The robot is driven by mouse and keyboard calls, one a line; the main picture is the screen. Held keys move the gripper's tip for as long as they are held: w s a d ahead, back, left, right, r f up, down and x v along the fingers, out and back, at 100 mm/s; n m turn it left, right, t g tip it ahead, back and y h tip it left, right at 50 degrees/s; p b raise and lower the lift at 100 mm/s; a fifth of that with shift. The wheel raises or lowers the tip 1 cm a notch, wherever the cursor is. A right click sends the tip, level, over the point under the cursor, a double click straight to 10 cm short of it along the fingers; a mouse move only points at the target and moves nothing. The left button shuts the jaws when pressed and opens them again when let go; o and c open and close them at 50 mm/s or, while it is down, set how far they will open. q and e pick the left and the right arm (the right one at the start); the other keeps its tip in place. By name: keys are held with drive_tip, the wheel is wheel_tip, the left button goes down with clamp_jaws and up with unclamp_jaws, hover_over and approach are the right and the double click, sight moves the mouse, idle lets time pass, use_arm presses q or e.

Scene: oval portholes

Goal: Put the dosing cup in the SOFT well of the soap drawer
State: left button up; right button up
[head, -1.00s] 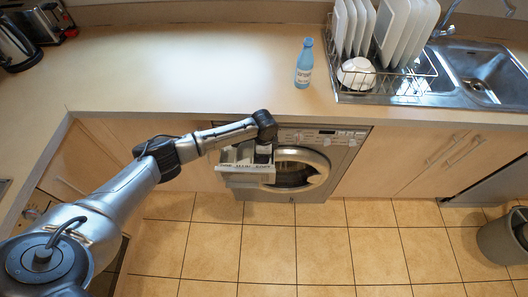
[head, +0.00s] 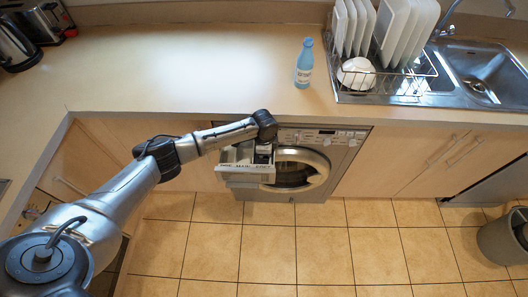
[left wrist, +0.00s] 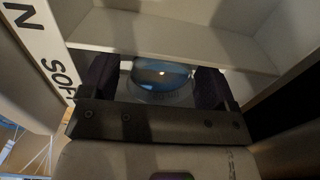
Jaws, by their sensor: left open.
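The soap drawer (head: 238,168) is pulled out of the washing machine. In the left wrist view its front edge (left wrist: 34,47) carries the letter N and the word SOFT. The dosing cup (left wrist: 162,78) looks bluish and translucent, on the SOFT side of a pale divider (left wrist: 175,38). It appears to be in the SOFT well; its base is hidden. My left gripper (left wrist: 153,88) is open, with one dark finger on each side of the cup. Whether they touch it is unclear. In the head view my left gripper (head: 264,156) points down over the drawer. My right gripper is not in view.
The washing machine (head: 345,150) stands under the worktop (head: 190,75), its round door (head: 318,170) beside the drawer. A blue bottle (head: 304,65), a dish rack with plates (head: 408,30) and an upturned bowl (head: 357,72) are on top. The floor in front is clear.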

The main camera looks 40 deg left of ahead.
use_arm(q)
wheel_tip(320, 180, up, 12)
drive_tip(key=shift+p, duration=0.3)
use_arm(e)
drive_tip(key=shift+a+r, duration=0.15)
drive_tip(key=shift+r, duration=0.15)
